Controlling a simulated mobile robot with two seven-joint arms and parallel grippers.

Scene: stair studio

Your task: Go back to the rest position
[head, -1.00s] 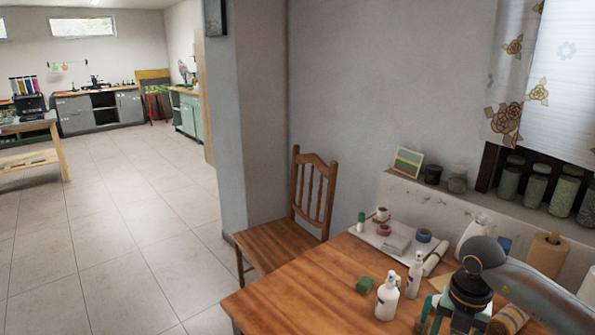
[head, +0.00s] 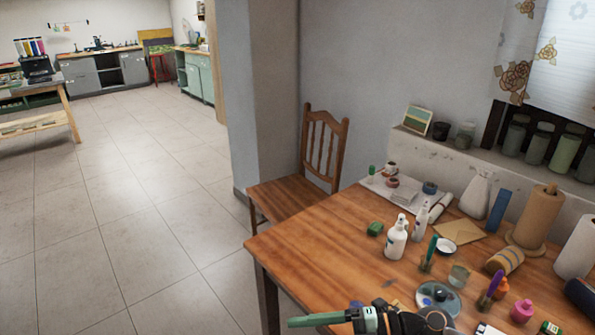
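My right gripper (head: 300,322) shows at the bottom edge of the head view, pointing left, in front of the table's near edge. Its teal finger part and dark body are visible. I see no object in it, but the finger gap is not clear. My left gripper is not in view. The wooden table (head: 320,235) fills the lower right.
The tiled floor (head: 110,220) at left is open.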

